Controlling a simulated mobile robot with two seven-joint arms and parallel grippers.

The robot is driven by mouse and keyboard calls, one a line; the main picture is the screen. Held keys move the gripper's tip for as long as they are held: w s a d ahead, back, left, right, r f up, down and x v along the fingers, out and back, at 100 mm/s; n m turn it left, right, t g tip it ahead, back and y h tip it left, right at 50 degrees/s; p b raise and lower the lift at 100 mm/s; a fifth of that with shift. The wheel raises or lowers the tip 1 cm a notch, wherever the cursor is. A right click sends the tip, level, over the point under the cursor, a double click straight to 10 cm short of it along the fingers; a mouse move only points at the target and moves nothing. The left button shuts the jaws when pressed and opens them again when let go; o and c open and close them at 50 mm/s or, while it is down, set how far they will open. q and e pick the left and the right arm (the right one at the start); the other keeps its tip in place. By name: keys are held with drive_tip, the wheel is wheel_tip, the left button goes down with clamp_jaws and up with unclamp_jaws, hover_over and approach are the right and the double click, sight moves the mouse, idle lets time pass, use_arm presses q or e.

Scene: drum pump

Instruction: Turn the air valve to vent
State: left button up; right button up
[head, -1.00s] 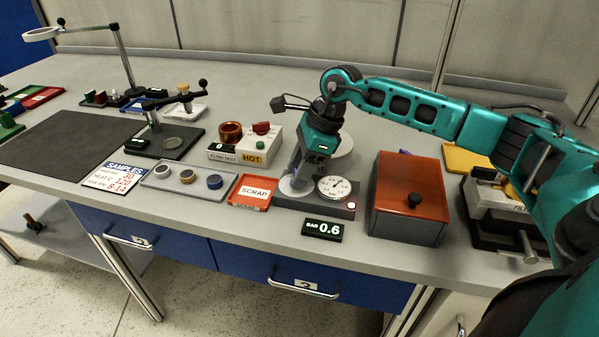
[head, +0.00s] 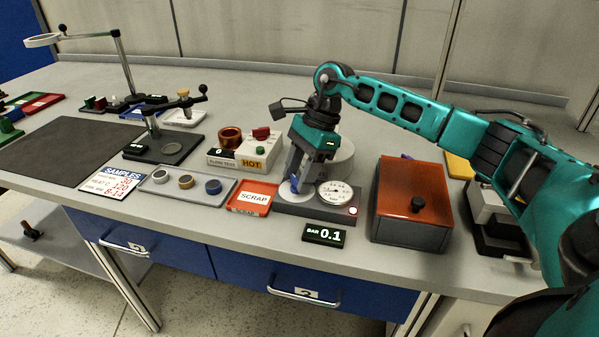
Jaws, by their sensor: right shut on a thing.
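My right gripper (head: 298,183) points down over the left part of the dark grey gauge base (head: 318,208). It is shut on a small blue valve handle (head: 294,186) that shows between its fingers, above a pale round disc. The fingers hide most of the handle, so its exact direction cannot be told. Beside it, the round white pressure gauge (head: 336,191) sits on the same base. A small light (head: 353,210) at the base's right end glows reddish. The display (head: 325,234) in front reads BAR 0.1. My left gripper is not in view.
A red SCRAP tray (head: 252,197) stands close left of the base, with a grey tray (head: 160,187) of rings beyond. An orange-lidded box (head: 412,202) stands close right. A white HOT unit (head: 245,152) and a white cylinder (head: 340,158) are behind.

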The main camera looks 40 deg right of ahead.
drive_tip(key=o, duration=0.7)
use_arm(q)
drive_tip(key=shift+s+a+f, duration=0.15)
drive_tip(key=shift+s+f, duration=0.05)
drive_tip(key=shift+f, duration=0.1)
use_arm(e)
drive_tip(key=o, duration=0.4)
drive_tip(key=shift+c, duration=0.2)
use_arm(q)
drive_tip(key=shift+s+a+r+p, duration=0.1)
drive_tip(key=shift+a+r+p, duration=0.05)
drive_tip(key=shift+p, duration=0.15)
use_arm(e)
drive_tip(key=v, duration=1.3)
drive_tip(key=shift+a, duration=0.1)
